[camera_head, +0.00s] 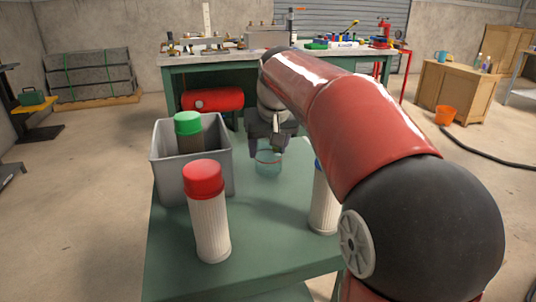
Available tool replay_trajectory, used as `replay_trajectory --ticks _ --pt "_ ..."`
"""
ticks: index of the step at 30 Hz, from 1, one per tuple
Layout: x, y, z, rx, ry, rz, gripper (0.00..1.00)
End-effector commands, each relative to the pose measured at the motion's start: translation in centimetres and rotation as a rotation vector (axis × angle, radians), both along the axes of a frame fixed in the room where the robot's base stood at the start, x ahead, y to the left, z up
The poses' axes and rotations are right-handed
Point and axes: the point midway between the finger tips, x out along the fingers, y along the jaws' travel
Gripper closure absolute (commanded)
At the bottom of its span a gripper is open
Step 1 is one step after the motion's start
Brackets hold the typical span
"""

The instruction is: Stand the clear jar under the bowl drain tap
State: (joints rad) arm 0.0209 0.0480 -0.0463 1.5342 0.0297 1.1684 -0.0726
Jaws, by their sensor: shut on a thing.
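The clear jar (268,163) is a small see-through vessel with a faint greenish rim, over the green table (190,272). My gripper (268,149) points down at it with its fingers around the jar's upper part, shut on it. I cannot tell whether the jar's base touches the table top. My arm crosses the right half of the view and hides part of the table. I cannot make out the bowl drain tap. A red tank (212,100) lies beneath the back workbench.
A grey bin (177,188) holds a green-capped canister (188,133). A red-capped ribbed canister (208,215) stands in front; a blue-capped one (323,207) is partly behind my arm. The workbench (200,61) bears tools. An orange bucket (445,115) stands on the floor.

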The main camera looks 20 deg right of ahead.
Motion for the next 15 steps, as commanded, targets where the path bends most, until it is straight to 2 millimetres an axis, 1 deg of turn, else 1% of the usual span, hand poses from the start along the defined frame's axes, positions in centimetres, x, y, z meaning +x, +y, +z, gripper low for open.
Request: replay_trajectory --ticks 1,3,12,15 --pt "0.0 0.0 -0.8 0.000 0.001 0.000 0.69" --pt "0.0 0.0 -1.5 0.000 0.001 0.000 0.69" --pt "0.0 0.0 -1.7 0.000 -0.001 0.000 0.69" --pt "0.0 0.0 -2.0 0.000 -0.001 0.000 0.69"
